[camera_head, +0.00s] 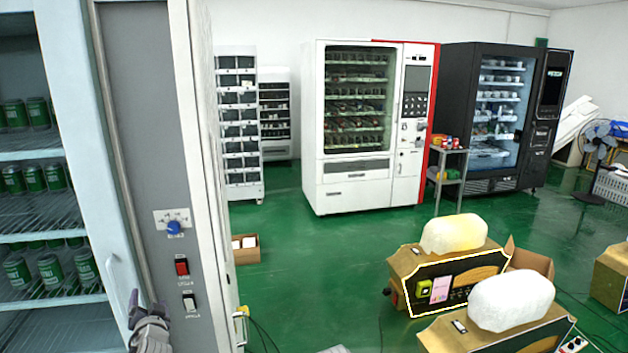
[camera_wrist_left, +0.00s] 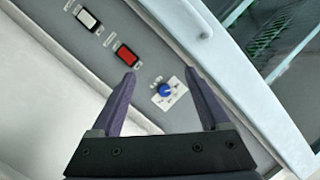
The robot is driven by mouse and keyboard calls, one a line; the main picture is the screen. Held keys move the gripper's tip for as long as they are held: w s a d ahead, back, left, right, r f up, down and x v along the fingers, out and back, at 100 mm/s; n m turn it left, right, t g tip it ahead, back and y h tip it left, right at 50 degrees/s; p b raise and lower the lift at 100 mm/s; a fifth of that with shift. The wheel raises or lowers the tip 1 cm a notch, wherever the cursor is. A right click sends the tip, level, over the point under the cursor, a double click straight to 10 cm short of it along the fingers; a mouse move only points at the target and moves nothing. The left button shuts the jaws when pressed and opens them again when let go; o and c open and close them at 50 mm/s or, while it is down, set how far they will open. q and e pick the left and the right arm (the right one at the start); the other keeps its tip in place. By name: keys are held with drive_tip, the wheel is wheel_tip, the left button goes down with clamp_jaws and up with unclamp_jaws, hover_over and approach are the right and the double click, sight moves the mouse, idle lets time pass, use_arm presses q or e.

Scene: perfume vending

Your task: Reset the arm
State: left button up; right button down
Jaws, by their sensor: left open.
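My left gripper (camera_head: 150,312) shows at the bottom left of the head view, in front of the grey control strip of a glass-doored vending cabinet (camera_head: 125,130). In the left wrist view the left gripper (camera_wrist_left: 160,80) is open, with nothing between its two dark fingers. Beyond its tips are a blue knob (camera_wrist_left: 165,89), a red switch (camera_wrist_left: 125,55) and a white switch (camera_wrist_left: 88,18). The fingers appear apart from the panel, though the exact gap is hard to tell. The knob also shows in the head view (camera_head: 174,227), above the gripper. My right gripper is not visible.
Green cans (camera_head: 33,179) stand on shelves behind the cabinet's glass at left. A white vending machine (camera_head: 345,185) and a black one (camera_head: 540,130) stand at the back. Boxy machines with white domed tops (camera_head: 455,232) stand at lower right. Green floor between is mostly clear.

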use_arm(q)
drive_tip(key=s+d+f+n+g+h, duration=0.2)
drive_tip(key=s+d+f+g, duration=0.15)
drive_tip(key=d+f, duration=0.35)
drive_tip(key=s+d+f+n+g+h, duration=0.1)
drive_tip(key=s+d+f+g+h, duration=0.15)
drive_tip(key=d+f+g, duration=0.35)
drive_tip(key=s+d+f+m+g+h, duration=0.1)
drive_tip(key=s+d+f+m+g, duration=0.1)
drive_tip(key=s+d, duration=0.5)
drive_tip(key=s+d+f+m+g+h, duration=0.1)
drive_tip(key=s+d, duration=0.6)
drive_tip(key=d, duration=0.8)
drive_tip(key=shift+f+m+g, duration=0.6)
drive_tip(key=shift+f+g, duration=0.3)
drive_tip(key=shift+g, duration=0.05)
